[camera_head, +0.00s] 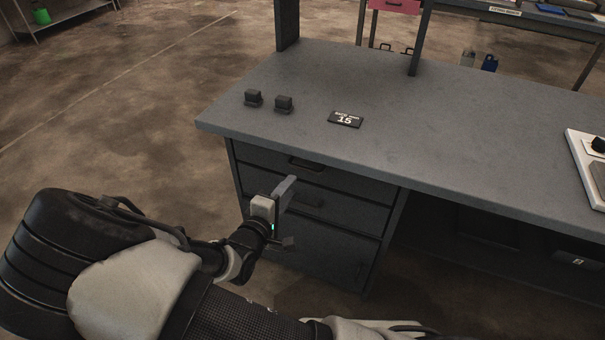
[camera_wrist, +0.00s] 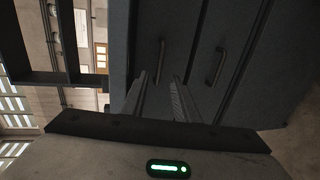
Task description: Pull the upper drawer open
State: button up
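The grey desk's drawer unit faces my arm. Its upper drawer (camera_head: 262,160) looks shut, with a dark bar handle (camera_head: 307,165) just under the desktop. In the wrist view, turned on its side, the upper handle (camera_wrist: 161,61) lies ahead between the lines of my two fingers. My gripper (camera_head: 287,214) is open and empty in front of the drawers, its fingers apart one above the other. The fingers also show in the wrist view (camera_wrist: 160,98), short of the handle and apart from it. In the head view, my gripper partly covers the drawer fronts below.
A second drawer handle (camera_head: 308,199) sits below the upper one, above a larger lower front (camera_head: 325,250). The floor left of the desk is clear.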

jog(key=b+x, duration=0.1)
jog(key=x, duration=0.8)
jog(key=shift+w, duration=0.3)
jog(key=shift+c, duration=0.5)
grip_shut()
